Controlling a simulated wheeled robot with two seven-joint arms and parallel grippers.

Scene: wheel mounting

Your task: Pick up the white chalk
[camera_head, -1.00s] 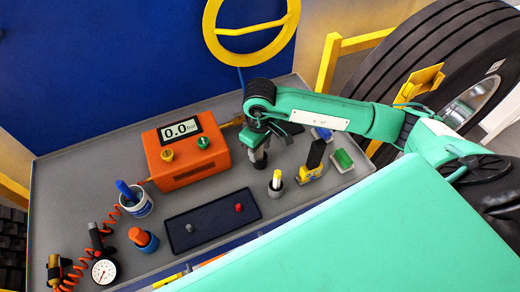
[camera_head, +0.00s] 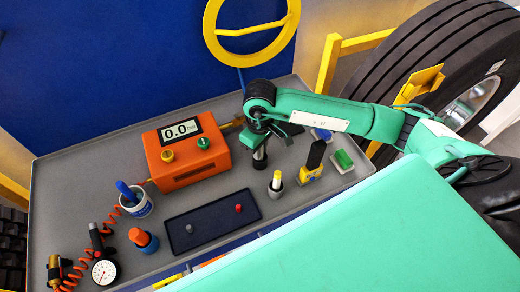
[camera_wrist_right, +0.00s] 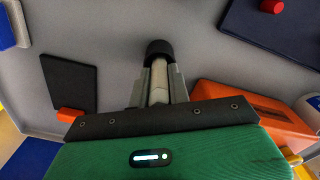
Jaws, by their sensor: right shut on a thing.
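My right gripper (camera_head: 259,148) points down over the grey tabletop, right of the orange gauge box. In the right wrist view, my right gripper (camera_wrist_right: 159,90) is shut on a pale cylinder, which looks like the white chalk (camera_wrist_right: 158,78). A black cup-like piece (camera_wrist_right: 159,48) covers the chalk's far end; the same dark piece (camera_head: 260,164) shows below the fingers in the head view. I cannot tell whether it stands on the table or hangs just above it. My left gripper is not in view.
The orange box (camera_head: 187,150) with a 0.0 display stands left of the gripper. A yellow stick in a grey holder (camera_head: 277,188), a yellow-and-black item (camera_head: 313,160) and a green block (camera_head: 342,161) stand to the right. A dark tray (camera_head: 200,232) lies in front.

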